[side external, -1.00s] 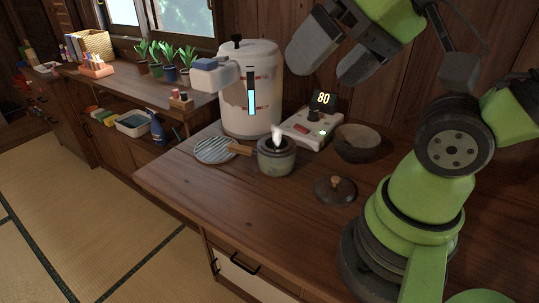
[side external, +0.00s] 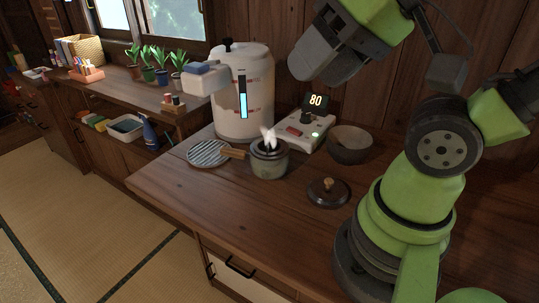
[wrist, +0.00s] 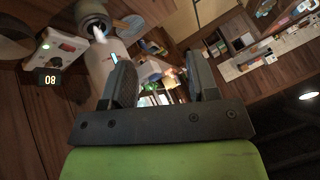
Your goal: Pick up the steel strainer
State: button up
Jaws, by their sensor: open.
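I cannot make out a steel strainer for certain in either view. A small grey-green pot (side external: 269,161) with a wooden side handle (side external: 235,153) stands uncovered and steaming on the counter; its inside is too small to tell. It also shows at the top of the wrist view (wrist: 92,18). A dark lid with a wooden knob (side external: 328,192) lies to its right. My gripper (side external: 318,66) is high above the counter, up and right of the pot, apart from everything. In the wrist view its two fingers (wrist: 162,75) are spread with nothing between them.
A tall white water dispenser (side external: 243,105) stands behind the pot. A control box reading 80 (side external: 305,125) and a dark bowl (side external: 349,144) are to the right. The counter's front (side external: 240,205) is clear.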

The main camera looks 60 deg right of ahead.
jog(key=c, duration=0.7)
jog(key=m+g+h, duration=0.7)
jog(key=m, duration=0.2)
send_over(269, 141)
jog(key=a, duration=0.3)
notch_tip(269, 141, down, 18)
jog(key=shift+f, duration=0.1)
jog(key=shift+x, duration=3.05)
